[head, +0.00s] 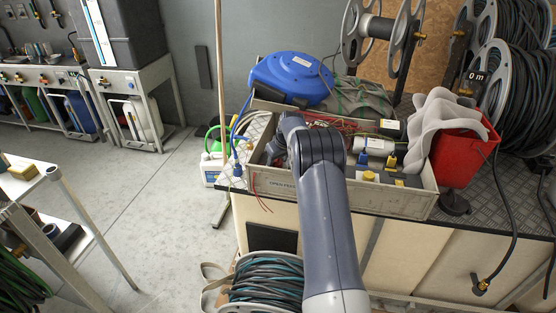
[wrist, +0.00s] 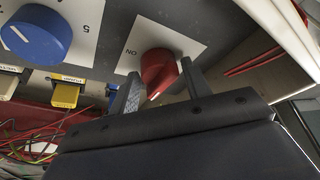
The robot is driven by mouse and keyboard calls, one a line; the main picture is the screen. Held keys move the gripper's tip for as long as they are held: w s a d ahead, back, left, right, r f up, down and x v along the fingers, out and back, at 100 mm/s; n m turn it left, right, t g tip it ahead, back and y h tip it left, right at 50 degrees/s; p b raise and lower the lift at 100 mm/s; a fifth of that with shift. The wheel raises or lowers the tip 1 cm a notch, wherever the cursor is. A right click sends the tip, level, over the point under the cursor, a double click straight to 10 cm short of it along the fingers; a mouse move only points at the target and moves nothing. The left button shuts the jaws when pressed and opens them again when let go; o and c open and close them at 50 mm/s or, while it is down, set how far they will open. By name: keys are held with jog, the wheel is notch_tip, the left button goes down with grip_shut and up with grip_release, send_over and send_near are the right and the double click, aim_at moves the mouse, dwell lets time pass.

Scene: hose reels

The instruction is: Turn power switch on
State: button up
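The power switch is a red tapered knob (wrist: 158,72) on a white plate marked "ON", set on a grey panel (wrist: 115,15) in the wrist view. A white line runs along the knob toward its lower tip. My gripper (wrist: 161,69) has its two dark fingers apart, one on each side of the knob. A gap shows on the left of the knob; the right finger is close to it, and I cannot tell if it touches. In the head view my arm reaches over the grey crate (head: 427,200) and hides the gripper and the switch.
A blue dial (wrist: 37,35) sits left of the switch, with yellow connectors (wrist: 65,95) and loose red wires below. In the head view a blue hose reel (head: 292,78) stands behind the crate and a red bucket (head: 460,150) to its right. Floor at left is open.

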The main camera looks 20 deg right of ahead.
jog(key=c, duration=0.6)
jog(key=shift+m, duration=0.3)
jog(key=m+h, duration=0.1)
jog(key=m, duration=0.1)
jog(key=shift+a+m, duration=0.1)
jog(key=shift+m, duration=0.2)
jog(key=m+h, duration=0.2)
jog(key=m, duration=0.2)
jog(key=shift+g, duration=0.3)
jog(key=m, duration=0.3)
jog(key=m+g+h, duration=0.1)
jog(key=m, duration=0.1)
jog(key=shift+w+a+m+h, duration=0.15)
jog(key=shift+m+h, duration=0.15)
jog(key=shift+m, duration=0.1)
jog(key=m, duration=0.2)
jog(key=m+g+p, duration=0.1)
jog(key=shift+m+g+h, duration=0.3)
jog(key=shift+m, duration=0.1)
jog(key=shift+m+g, duration=0.3)
jog(key=shift+m, duration=0.2)
jog(key=shift+f, duration=0.1)
